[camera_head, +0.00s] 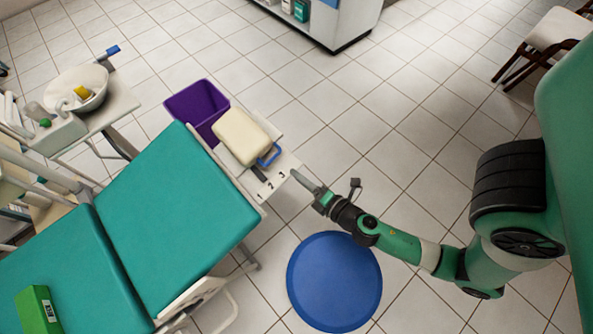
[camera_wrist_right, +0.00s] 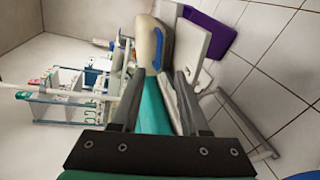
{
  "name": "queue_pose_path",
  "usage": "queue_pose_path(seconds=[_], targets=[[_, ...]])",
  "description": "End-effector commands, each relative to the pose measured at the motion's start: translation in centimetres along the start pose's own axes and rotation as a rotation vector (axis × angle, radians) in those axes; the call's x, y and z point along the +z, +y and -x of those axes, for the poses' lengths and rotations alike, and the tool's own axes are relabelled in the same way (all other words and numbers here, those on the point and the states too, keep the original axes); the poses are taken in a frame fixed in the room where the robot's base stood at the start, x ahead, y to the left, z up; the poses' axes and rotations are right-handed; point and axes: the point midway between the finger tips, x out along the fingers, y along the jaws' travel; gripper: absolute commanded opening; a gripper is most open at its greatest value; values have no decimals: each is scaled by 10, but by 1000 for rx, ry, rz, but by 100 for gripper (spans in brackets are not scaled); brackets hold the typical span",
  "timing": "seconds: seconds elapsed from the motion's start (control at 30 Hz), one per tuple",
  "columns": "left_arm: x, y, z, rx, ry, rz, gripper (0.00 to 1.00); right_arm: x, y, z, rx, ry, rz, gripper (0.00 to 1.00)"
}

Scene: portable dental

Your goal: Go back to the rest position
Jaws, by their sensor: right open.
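My right gripper (camera_head: 304,181) reaches in from the right in the head view, beside the right end of a small white side table (camera_head: 285,164). It also shows in the right wrist view (camera_wrist_right: 160,82), with its two fingers apart and nothing between them. My left gripper is in neither view.
A cream case (camera_head: 241,136) with a blue handle lies on the side table, near a purple bin (camera_head: 190,104). A teal dental chair (camera_head: 165,200) holds a green box (camera_head: 38,310). A round blue stool seat (camera_head: 334,282) is below my right arm. Open tiled floor lies beyond.

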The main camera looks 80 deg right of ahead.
Motion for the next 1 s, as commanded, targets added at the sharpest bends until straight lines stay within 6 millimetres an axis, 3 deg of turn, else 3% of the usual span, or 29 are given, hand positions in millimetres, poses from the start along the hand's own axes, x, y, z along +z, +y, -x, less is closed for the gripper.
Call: queue_pose_path(seconds=[0.77,0.87,0.97,1.0], targets=[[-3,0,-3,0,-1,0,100,0,7,7,2,6,2,45],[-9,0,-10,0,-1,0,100,-4,36,-3,50,11,-12,45],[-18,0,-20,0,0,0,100,-11,97,-25,158,16,-46,45],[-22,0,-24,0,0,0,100,-13,129,-34,214,17,-68,45]])
